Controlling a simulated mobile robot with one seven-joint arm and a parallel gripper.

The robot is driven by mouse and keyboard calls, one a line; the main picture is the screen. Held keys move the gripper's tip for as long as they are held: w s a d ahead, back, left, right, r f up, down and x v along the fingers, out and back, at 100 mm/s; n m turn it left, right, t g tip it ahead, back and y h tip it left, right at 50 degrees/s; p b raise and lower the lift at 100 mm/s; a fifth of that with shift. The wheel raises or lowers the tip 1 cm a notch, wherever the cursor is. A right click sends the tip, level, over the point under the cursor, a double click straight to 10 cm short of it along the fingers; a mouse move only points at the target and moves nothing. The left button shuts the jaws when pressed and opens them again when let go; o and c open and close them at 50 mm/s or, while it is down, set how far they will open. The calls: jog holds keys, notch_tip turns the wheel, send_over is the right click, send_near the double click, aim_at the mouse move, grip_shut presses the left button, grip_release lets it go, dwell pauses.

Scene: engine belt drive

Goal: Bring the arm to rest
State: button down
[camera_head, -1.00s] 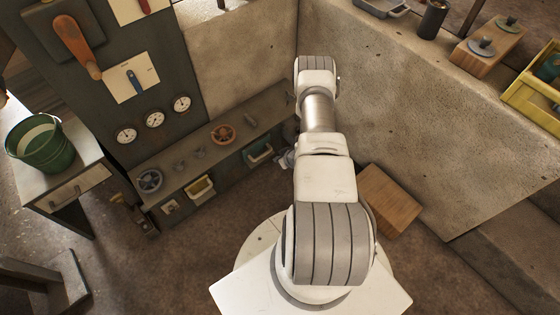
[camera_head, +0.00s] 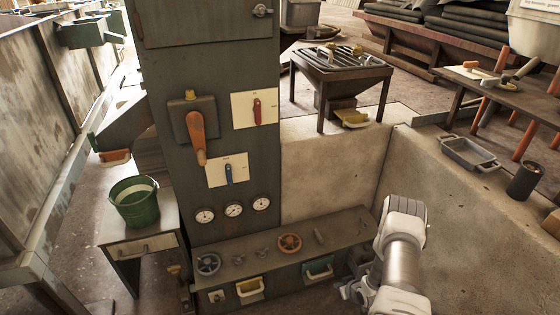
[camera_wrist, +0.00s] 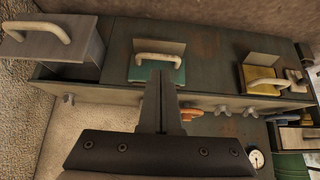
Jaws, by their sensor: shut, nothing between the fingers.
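My arm reaches from the lower right of the head view, bent at the elbow, toward the right end of the control bench. My gripper (camera_head: 352,290) shows small there, beside the bench front, partly hidden by the arm. In the wrist view my gripper (camera_wrist: 160,82) has its two fingers together with nothing between them. The fingertips overlap the green drawer (camera_wrist: 170,74) in the picture, just below its white handle; I cannot tell that they touch it.
The control bench (camera_head: 340,232) carries an orange handwheel (camera_head: 290,243) and a dark handwheel (camera_head: 208,264). A yellow drawer (camera_wrist: 262,80) and a grey drawer (camera_wrist: 60,45) flank the green one. A concrete wall (camera_head: 480,220) stands right of the arm. A green bucket (camera_head: 135,205) stands at left.

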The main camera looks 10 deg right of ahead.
jog(key=w+r+h, duration=0.1)
jog(key=w+r, duration=0.2)
jog(key=r, duration=0.7)
jog(key=w+d+r+g+h, duration=0.1)
jog(key=w+r, duration=0.2)
jog(key=r, duration=0.7)
jog(key=w+r, duration=0.4)
jog(key=r, duration=0.5)
jog(key=s+a+r, duration=0.4)
jog(key=r, duration=0.5)
jog(key=s+a+r+m, duration=0.1)
jog(key=s+a+r, duration=0.35)
jog(key=r, duration=0.45)
jog(key=s+a+r, duration=0.4)
jog(key=r, duration=0.6)
jog(key=s+a+r, duration=0.2)
jog(key=s+a, duration=0.1)
jog(key=s, duration=0.4)
jog(key=s+a+r+g+y+p, duration=0.1)
jog(key=s+a+r, duration=0.1)
jog(key=s+a, duration=0.3)
jog(key=s+a+r, duration=0.2)
jog(key=s, duration=0.6)
notch_tip(320, 180, up, 23)
jog(key=p, duration=2.3)
jog(key=shift+w, duration=0.3)
